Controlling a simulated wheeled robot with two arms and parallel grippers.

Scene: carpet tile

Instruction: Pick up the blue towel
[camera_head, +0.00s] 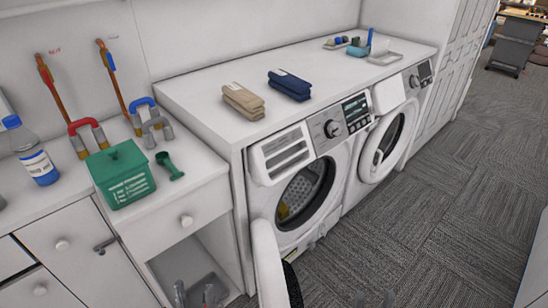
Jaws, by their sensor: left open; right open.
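The blue towel (290,85) is dark blue and folded. It lies on the white counter top above the washing machines, just right of a folded beige towel (243,101). Nothing covers the towel.
Below the white counter (200,88) stand two front-loading machines; the nearer washer (305,185) has its door swung open. A green box (122,175), a green scoop (170,166) and a blue-capped bottle (38,160) stand at left. A tray (385,57) lies farther right. Grey carpet (455,190) is clear at right.

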